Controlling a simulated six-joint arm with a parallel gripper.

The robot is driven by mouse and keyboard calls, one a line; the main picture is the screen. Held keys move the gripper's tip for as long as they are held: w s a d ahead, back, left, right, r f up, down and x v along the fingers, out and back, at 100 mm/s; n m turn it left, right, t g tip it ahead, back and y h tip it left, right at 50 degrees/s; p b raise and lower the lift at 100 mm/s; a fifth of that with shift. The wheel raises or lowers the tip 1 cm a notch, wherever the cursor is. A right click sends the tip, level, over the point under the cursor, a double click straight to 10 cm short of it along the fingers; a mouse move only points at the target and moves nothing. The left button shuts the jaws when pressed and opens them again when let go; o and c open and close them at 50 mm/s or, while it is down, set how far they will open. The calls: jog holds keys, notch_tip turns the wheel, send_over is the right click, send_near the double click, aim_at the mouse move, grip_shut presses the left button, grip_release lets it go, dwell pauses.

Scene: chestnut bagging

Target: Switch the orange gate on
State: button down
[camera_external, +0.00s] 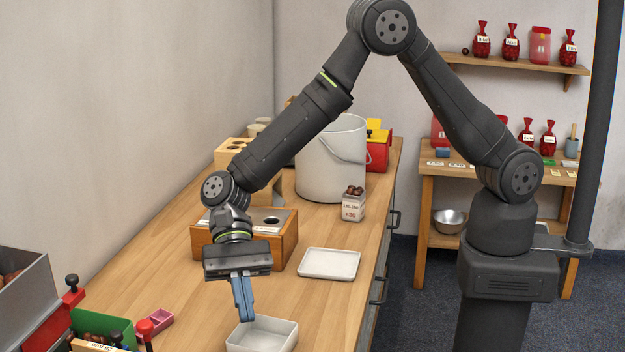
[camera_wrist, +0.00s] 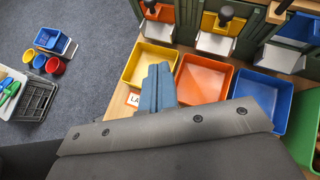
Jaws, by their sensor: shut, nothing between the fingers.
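The orange gate (camera_wrist: 159,13) is at the top of the wrist view, an orange panel with a black ball knob (camera_wrist: 150,3) in front of it, cut by the frame edge. A pale chute (camera_wrist: 158,31) sits below it. In the external view my gripper (camera_external: 247,318) hangs fingers-down over the bench, just above a white tray (camera_external: 262,335). I cannot make out the orange gate in the external view.
The wrist view shows a yellow gate (camera_wrist: 220,24) and a blue gate (camera_wrist: 302,24) beside the orange one, with a yellow bin (camera_wrist: 131,77), an orange bin (camera_wrist: 181,98) and a blue bin (camera_wrist: 238,92) below.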

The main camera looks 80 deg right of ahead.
jog(key=shift+s+d+f+m, duration=0.2)
jog(key=shift+f+m, duration=0.2)
jog(key=shift+f, duration=0.05)
jog(key=shift+a, duration=0.1)
jog(key=s+a+f, duration=0.2)
jog(key=s+a, duration=0.3)
jog(key=a, duration=0.5)
jog(key=shift+f, duration=0.4)
jog(key=shift+r, duration=0.1)
